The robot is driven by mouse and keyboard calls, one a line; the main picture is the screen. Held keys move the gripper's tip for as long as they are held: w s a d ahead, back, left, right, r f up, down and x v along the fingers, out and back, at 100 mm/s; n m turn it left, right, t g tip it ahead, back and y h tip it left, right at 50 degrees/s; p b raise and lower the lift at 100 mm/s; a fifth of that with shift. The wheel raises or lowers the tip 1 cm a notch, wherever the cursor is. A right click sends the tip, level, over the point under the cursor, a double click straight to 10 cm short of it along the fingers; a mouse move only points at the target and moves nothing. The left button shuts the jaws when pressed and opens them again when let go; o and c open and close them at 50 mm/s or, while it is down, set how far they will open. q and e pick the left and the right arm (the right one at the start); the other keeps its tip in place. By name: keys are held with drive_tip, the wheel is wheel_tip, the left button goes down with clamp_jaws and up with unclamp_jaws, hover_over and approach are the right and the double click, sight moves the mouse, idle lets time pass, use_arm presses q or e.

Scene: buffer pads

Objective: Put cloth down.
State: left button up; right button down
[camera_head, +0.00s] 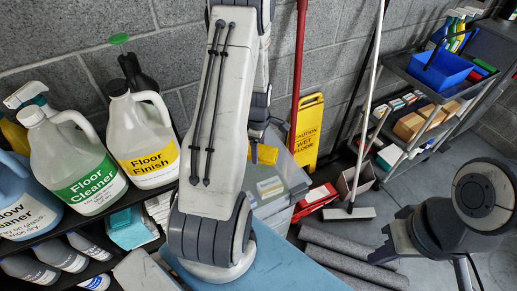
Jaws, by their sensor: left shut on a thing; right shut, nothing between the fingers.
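My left arm runs down the middle of the view and folds back up, hiding much of what is behind it. Its gripper (258,137) is partly hidden behind my own arm link. It is shut on a small yellow thing (265,154), perhaps the cloth, above a grey bin with small boxes. Whether the yellow thing touches the bin I cannot tell. My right gripper (384,254) shows small and dark at the lower right, shut and empty, over the floor and away from the yellow thing.
A Floor Cleaner jug (75,165) and a Floor Finish jug (145,140) stand on the left shelf. A blue surface (275,262) lies below my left arm. A yellow wet floor sign (307,132), a broom (350,213) and a loaded cart (440,85) stand behind. Grey rolls (350,262) lie on the floor.

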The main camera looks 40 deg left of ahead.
idle(0.5)
use_arm(q)
drive_tip(key=d+r+m, duration=0.1)
drive_tip(key=d+m, duration=1.6)
drive_tip(key=m, duration=0.5)
drive_tip(key=shift+d+r, duration=0.15)
drive_tip(key=shift+d, duration=0.1)
drive_tip(key=shift+w, duration=0.1)
